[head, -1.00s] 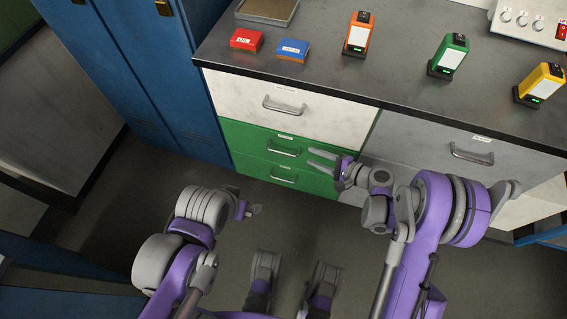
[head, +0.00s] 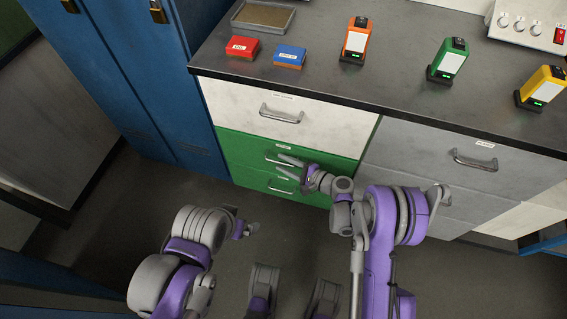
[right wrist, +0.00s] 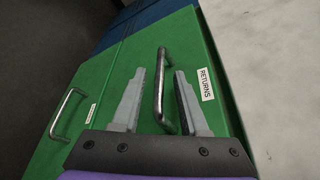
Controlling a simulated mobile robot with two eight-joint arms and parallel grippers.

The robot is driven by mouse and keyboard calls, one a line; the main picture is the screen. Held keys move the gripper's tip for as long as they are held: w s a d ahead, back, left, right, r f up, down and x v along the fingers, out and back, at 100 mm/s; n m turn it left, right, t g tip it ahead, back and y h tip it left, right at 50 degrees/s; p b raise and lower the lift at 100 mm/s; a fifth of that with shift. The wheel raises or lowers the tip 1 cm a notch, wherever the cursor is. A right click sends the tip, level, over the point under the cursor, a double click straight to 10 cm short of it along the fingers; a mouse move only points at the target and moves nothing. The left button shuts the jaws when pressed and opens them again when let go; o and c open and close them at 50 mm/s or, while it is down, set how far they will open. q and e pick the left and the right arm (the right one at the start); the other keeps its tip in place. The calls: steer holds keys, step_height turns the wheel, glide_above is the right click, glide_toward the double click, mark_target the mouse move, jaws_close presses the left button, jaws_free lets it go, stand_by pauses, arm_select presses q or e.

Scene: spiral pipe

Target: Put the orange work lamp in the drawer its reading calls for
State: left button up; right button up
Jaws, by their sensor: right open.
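The orange work lamp (head: 356,40) stands upright on the grey counter, with a pale front panel and a small green light; its reading is too small to make out. My right gripper (head: 279,163) is open and empty at the upper green drawer (head: 235,142). In the right wrist view its fingers (right wrist: 158,85) are on either side of that drawer's bar handle (right wrist: 160,75). The drawer's label (right wrist: 206,84) says RETURNS. The lower green drawer (head: 245,177) is below. All visible drawers look shut. My left gripper (head: 247,230) hangs low, its jaws unclear.
A green lamp (head: 447,61) and a yellow lamp (head: 542,87) stand farther right. A red box (head: 242,47), a blue box (head: 290,56) and a tray (head: 263,16) are on the counter's left. Blue lockers (head: 120,80) stand left.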

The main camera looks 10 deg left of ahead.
steer(key=shift+w+a, duration=0.1)
steer(key=shift+a, duration=0.15)
jaws_close()
stand_by(1.4)
